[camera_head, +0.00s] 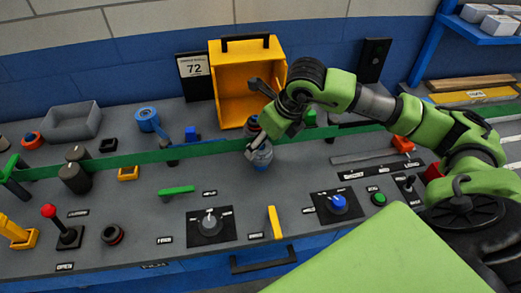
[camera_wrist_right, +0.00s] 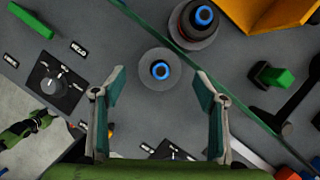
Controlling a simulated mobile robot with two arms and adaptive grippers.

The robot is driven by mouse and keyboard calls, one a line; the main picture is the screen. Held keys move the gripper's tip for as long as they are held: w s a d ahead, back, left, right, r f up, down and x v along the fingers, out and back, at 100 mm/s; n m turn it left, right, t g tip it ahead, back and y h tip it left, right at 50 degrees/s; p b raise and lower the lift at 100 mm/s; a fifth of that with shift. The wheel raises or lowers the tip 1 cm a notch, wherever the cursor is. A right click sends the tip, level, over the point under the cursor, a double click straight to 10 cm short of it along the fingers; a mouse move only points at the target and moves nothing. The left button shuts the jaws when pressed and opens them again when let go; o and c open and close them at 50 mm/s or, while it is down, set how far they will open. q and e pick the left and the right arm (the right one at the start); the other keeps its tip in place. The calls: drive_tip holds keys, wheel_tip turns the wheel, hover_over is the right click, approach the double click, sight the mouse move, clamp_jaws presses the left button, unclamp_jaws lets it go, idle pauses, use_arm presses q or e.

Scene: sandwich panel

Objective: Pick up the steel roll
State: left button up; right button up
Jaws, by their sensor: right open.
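A grey metallic roll (camera_head: 262,160) with a blue-ringed dark centre stands on the grey worktop, just below my right gripper in the head view. It looks like the steel roll. In the right wrist view the roll (camera_wrist_right: 149,79) sits ahead of the fingertips, roughly between their lines. My right gripper (camera_wrist_right: 161,84) is open, its two fingers apart with nothing between them. In the head view the right gripper (camera_head: 256,146) hides part of the roll's top. My left gripper is not in view.
A second, darker roll with a red band (camera_wrist_right: 184,24) stands beyond a thin green barrier (camera_head: 115,160). A yellow open box (camera_head: 233,108) stands behind. A green-handled part (camera_head: 177,190), knobs (camera_head: 209,222) and a blue button (camera_head: 338,201) occupy the front panel.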

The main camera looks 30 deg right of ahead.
sight(260, 149)
drive_tip(key=p+x, duration=0.1)
drive_tip(key=x, duration=0.3)
drive_tip(key=shift+w+a+f+p, duration=0.1)
drive_tip(key=shift+f+p, duration=0.05)
drive_tip(key=shift+p, duration=0.25)
drive_tip(key=shift+w+f, duration=0.1)
drive_tip(key=shift+f, duration=0.15)
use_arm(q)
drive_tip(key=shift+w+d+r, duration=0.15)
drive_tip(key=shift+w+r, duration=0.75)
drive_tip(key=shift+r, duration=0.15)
use_arm(e)
drive_tip(key=shift+c, duration=1.1)
drive_tip(key=c, duration=1.2)
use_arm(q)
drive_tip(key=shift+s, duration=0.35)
use_arm(e)
drive_tip(key=shift+c, duration=0.2)
drive_tip(key=shift+r, duration=0.1)
drive_tip(key=shift+w+r, duration=0.1)
drive_tip(key=shift+r, duration=0.45)
use_arm(q)
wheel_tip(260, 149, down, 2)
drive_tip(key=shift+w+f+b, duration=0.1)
drive_tip(key=shift+b, duration=0.95)
use_arm(e)
wheel_tip(260, 149, up, 17)
